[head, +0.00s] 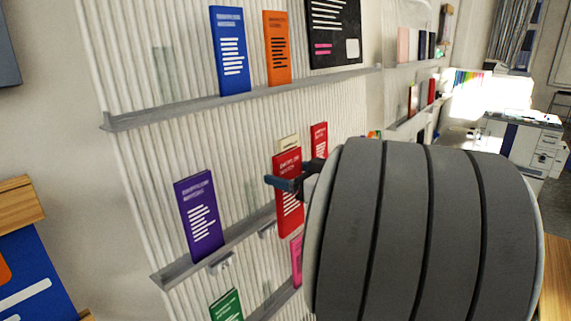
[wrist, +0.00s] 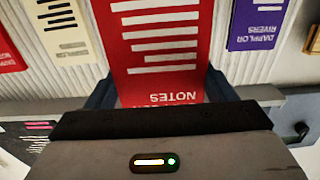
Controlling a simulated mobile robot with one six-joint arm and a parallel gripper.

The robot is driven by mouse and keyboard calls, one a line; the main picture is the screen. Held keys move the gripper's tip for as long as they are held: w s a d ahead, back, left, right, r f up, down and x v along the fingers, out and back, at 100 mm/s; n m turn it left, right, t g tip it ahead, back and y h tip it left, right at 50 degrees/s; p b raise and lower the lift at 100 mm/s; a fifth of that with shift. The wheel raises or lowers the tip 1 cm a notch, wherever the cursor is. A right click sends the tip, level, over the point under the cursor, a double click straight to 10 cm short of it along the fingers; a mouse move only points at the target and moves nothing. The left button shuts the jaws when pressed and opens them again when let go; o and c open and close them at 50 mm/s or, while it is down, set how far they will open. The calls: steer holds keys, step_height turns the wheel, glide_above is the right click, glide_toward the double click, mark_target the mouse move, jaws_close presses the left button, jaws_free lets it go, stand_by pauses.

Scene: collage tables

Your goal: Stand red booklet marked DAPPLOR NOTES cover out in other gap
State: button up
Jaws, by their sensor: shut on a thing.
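The red booklet (head: 288,165) marked NOTES is between the fingers of my gripper (head: 284,183), its cover with white lines facing out. In the wrist view the red booklet (wrist: 162,45) appears upside down, with the dark fingers of my gripper (wrist: 160,92) along both side edges. It is upright in front of the ribbed wall at the middle ledge (head: 225,240). I cannot tell whether its bottom edge rests on that ledge. A purple booklet (head: 199,215), marked DAPPLOR RIVERS in the wrist view (wrist: 257,22), stands on the ledge to the left, with bare wall between.
A cream booklet (head: 288,142) shows partly behind the held one, and another red booklet (head: 319,140) stands farther right. The upper ledge (head: 240,95) holds blue, orange and black items. Green (head: 226,305) and pink (head: 296,260) booklets are below. My arm hides the right part.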

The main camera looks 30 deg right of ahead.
steer(key=shift+b+x, duration=1.4)
steer(key=shift+x, duration=4.85)
steer(key=shift+r, duration=0.1)
steer(key=shift+f, duration=0.35)
steer(key=shift+s+f+b, duration=0.1)
steer(key=shift+f+b, duration=0.3)
steer(key=shift+f, duration=0.65)
